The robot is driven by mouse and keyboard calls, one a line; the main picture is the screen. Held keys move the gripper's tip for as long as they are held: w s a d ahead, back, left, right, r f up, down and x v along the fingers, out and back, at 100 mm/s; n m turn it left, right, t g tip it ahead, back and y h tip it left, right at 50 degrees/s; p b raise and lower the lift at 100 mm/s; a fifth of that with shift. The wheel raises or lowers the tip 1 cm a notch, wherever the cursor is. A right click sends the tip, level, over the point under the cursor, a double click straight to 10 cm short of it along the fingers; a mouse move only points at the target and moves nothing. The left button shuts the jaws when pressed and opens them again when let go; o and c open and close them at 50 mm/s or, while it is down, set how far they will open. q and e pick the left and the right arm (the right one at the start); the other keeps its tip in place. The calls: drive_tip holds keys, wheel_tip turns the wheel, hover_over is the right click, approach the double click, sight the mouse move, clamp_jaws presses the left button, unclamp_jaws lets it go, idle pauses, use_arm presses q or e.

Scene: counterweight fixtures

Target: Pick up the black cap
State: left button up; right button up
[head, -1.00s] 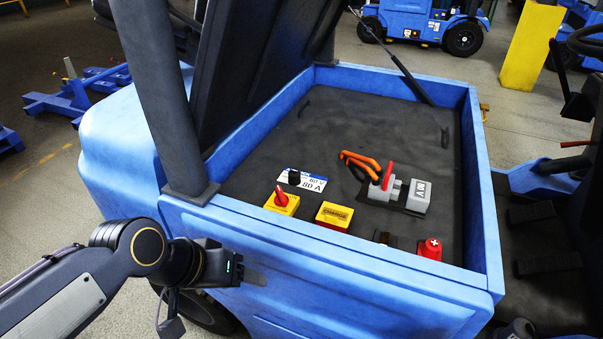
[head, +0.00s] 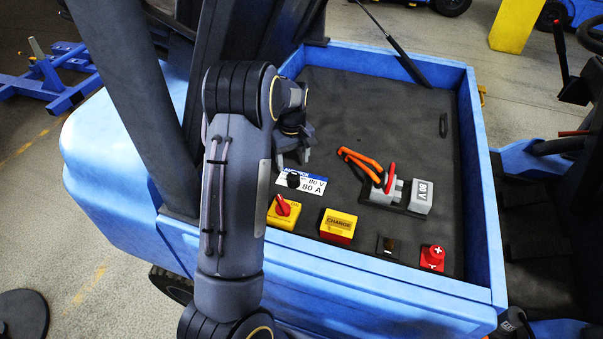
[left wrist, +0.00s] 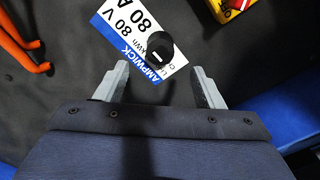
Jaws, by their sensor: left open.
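The black cap (head: 293,181) lies on the white and blue label plate (head: 314,185) on the dark floor of the blue-walled compartment. In the left wrist view the black cap (left wrist: 160,46) shows a small white mark and sits just beyond the fingertips, roughly midway between them. My left gripper (head: 301,156) is over the compartment, just behind the cap in the head view. In the left wrist view its two grey fingers (left wrist: 160,78) are apart with nothing between them. My right gripper is not in view.
Near the cap are a yellow box with a red knob (head: 284,210), a yellow CHARGE box (head: 338,226) and a grey connector (head: 383,190) with orange cables (head: 360,160). A red plus cap (head: 432,258) is farther right. Blue walls (head: 480,180) and a dark post (head: 135,100) bound the space.

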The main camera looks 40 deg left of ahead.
sight(293, 175)
use_arm(q)
wheel_tip(293, 175, down, 7)
drive_tip(key=shift+r+p, duration=0.1)
drive_tip(key=shift+p, duration=0.85)
drive_tip(key=c, duration=0.7)
